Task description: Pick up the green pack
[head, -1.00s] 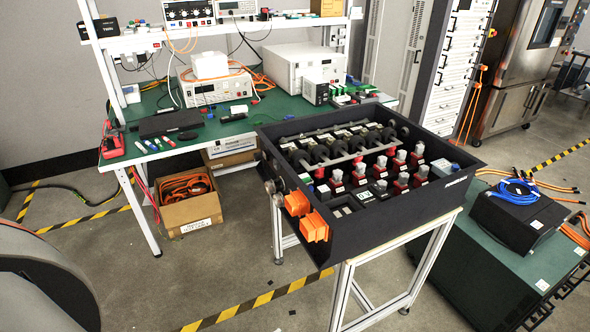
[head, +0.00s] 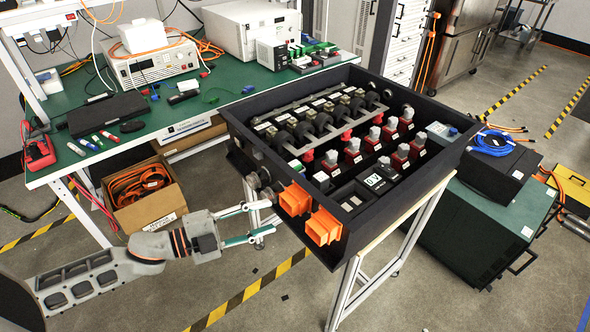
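Several small green blocks (head: 318,48) lie at the back right of the green bench, beside the white instrument; I cannot tell which one is the green pack. A small item with a green top (head: 295,165) also sits inside the near left part of the black open box. My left gripper (head: 269,217) is open and empty, its two fingers apart. It is in front of the black box's left side, over the floor, well away from the green blocks. My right gripper is not in view.
The black box (head: 420,200) with red and grey connectors stands on a metal frame, with orange connectors (head: 322,227) jutting from its near side. A cardboard box (head: 150,208) of orange cable is under the bench (head: 215,103). Dark equipment (head: 480,220) stands at right.

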